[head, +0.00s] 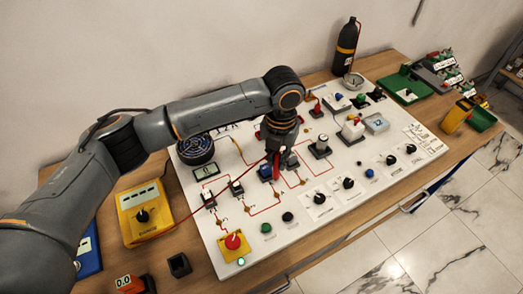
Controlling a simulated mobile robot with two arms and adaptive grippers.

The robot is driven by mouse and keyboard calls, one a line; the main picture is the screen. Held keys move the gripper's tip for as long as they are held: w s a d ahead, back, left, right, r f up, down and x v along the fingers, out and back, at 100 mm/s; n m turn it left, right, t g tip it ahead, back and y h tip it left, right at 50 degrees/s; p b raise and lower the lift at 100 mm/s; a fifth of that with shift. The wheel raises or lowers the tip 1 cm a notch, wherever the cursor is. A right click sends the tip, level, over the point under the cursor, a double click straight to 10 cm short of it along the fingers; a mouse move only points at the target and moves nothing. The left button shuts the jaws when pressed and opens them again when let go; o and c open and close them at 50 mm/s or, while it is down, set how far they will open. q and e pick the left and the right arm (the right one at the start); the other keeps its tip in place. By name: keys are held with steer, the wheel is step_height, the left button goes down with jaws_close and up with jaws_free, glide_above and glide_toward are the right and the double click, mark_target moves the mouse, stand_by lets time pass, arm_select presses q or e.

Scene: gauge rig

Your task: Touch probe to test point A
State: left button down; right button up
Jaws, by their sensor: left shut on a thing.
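My left gripper (284,158) points down over the middle of the white panel (333,222). It is shut on the probe (276,158), a thin red shape that shows only in part beside the fingers. A red lead runs from it back to the yellow meter (145,212) at the left. The probe's tip is hidden, so I cannot tell whether it touches the panel. Several small brass-coloured points sit along the red lines, one of them left of the gripper (247,195). Their labels are too small to read, so I cannot tell which is A. My right gripper is out of view.
Switches and knobs stand up around the gripper, including a blue-topped one (265,172) and a black one (320,146). A red emergency button (233,242) is at the front left. A black bottle (346,45) and green trays (404,86) stand behind and right.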

mark_target(278, 178)
arm_select(q)
steer(key=shift+w+d, duration=0.2)
steer(key=shift+d, duration=0.2)
steer(key=shift+s+r, duration=0.1)
steer(key=shift+s, duration=0.2)
steer(key=shift+w+p, duration=0.15)
steer(key=shift+p, duration=0.4)
step_height(278, 178, down, 2)
steer(key=shift+b, duration=0.7)
step_height(278, 178, down, 5)
steer(key=shift+r+b, duration=0.1)
steer(key=shift+b, duration=1.05)
steer(key=shift+f, duration=0.5)
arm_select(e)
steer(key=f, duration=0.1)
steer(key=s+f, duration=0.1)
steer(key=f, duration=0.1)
arm_select(q)
steer(key=shift+r, duration=0.1)
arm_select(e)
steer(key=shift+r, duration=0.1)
